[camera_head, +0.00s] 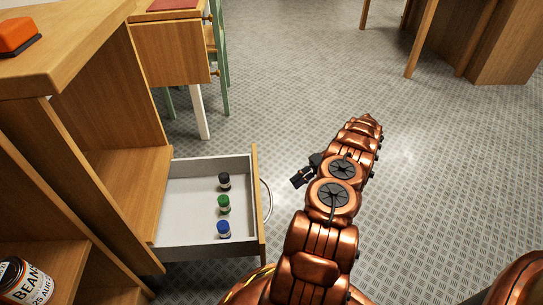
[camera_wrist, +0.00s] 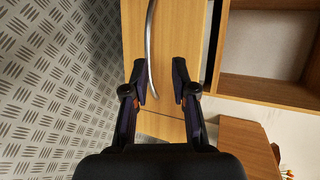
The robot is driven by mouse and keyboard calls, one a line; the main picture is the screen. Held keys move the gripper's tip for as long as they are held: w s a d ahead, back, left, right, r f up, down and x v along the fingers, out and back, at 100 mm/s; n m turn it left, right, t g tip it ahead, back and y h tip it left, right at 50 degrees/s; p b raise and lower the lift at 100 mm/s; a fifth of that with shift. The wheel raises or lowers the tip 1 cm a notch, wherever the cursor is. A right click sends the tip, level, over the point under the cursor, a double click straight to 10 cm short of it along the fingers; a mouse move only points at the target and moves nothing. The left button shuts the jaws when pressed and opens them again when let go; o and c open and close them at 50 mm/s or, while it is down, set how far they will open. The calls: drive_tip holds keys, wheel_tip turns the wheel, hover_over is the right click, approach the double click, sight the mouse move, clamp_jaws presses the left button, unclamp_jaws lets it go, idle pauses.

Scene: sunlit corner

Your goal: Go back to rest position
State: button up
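My copper arm reaches up from the bottom of the head view. My black gripper (camera_head: 303,176) shows beside the arm, to the right of the open drawer and apart from its handle. In the wrist view my gripper (camera_wrist: 160,78) has its two fingers spread with nothing held between them. The drawer's wooden front (camera_wrist: 186,35) and curved metal handle (camera_wrist: 151,40) appear beyond the fingertips. The handle also shows in the head view (camera_head: 268,200).
The open drawer (camera_head: 185,205) holds a black-capped bottle (camera_head: 224,181), a green bottle (camera_head: 224,204) and a blue bottle (camera_head: 224,229). A wooden cabinet (camera_head: 125,185) stands left, with a bean can (camera_head: 25,283) and an orange object (camera_head: 17,36). Floor to the right is largely clear.

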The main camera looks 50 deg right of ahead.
drive_tip(key=w+a+r+n+g+h+p, duration=0.15)
drive_tip(key=w+a+r+p, duration=0.35)
drive_tip(key=r, duration=0.6)
drive_tip(key=w+a+r+g+h+p, duration=0.15)
drive_tip(key=a+r+p, duration=0.35)
drive_tip(key=r, duration=0.5)
drive_tip(key=w+a+r+g+p, duration=0.25)
drive_tip(key=a+r, duration=0.45)
drive_tip(key=r, duration=0.4)
drive_tip(key=s+a+r+n+g+h+p, duration=0.1)
drive_tip(key=s+a+r+g+h+p, duration=0.3)
drive_tip(key=a+r+p, duration=0.85)
drive_tip(key=s+a+r+t+h+p, duration=0.1)
drive_tip(key=s+a+r+h+p, duration=0.1)
drive_tip(key=s+r, duration=0.5)
drive_tip(key=s+a+r+n+t+h+p, duration=0.1)
drive_tip(key=s+a+r+h+p, duration=0.1)
drive_tip(key=s+a+r+p, duration=0.2)
drive_tip(key=s+a+r+n+t+h+p, duration=0.1)
drive_tip(key=s+a+r+p, duration=0.3)
drive_tip(key=s+r, duration=0.7)
drive_tip(key=r+p, duration=0.1)
drive_tip(key=p, duration=0.1)
drive_tip(key=shift+s+r+t+h+p, duration=0.15)
drive_tip(key=shift+r+t+h+p, duration=0.15)
drive_tip(key=shift+r+t+h, duration=0.1)
drive_tip(key=shift+a+n, duration=0.2)
drive_tip(key=shift+n, duration=0.05)
